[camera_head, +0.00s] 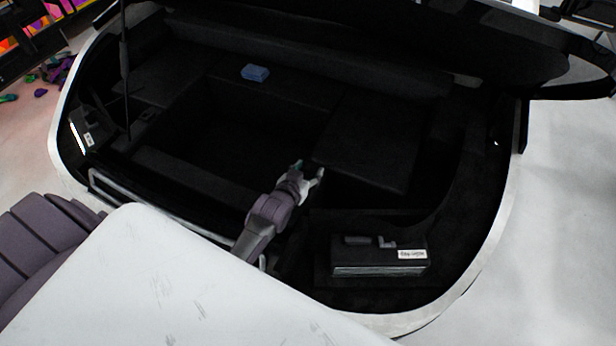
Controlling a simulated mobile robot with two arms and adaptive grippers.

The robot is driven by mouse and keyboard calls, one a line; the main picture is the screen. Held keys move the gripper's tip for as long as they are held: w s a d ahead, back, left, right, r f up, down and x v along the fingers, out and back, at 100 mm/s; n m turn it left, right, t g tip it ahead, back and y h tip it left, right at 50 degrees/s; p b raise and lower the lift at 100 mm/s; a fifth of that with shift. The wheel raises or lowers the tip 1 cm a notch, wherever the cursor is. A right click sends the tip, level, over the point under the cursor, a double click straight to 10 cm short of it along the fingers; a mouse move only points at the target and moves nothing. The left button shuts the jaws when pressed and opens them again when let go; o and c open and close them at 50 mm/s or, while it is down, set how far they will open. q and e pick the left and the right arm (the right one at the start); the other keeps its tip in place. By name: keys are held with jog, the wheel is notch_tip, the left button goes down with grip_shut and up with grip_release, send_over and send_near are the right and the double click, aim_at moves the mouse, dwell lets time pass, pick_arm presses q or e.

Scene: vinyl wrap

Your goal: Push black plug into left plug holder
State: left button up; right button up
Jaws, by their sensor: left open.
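My left gripper (309,169) is open, with its two fingertips apart, over the dark interior of an open car trunk. I see nothing between its fingers. The tips are near the left edge of a raised dark panel (370,145); I cannot tell whether they touch it. I cannot pick out the black plug or the left plug holder against the dark lining. My right gripper is not in view.
A black case (350,268) with a handle and white label stands at the front right of the trunk. A blue block (255,72) lies at the back. A deep recess (235,135) is left of the gripper. The raised lid (460,50) hangs above.

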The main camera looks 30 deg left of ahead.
pick_arm(q)
jog(key=v, duration=1)
jog(key=shift+s+d, duration=0.1)
jog(key=shift+s, duration=0.25)
jog(key=shift+v, duration=0.75)
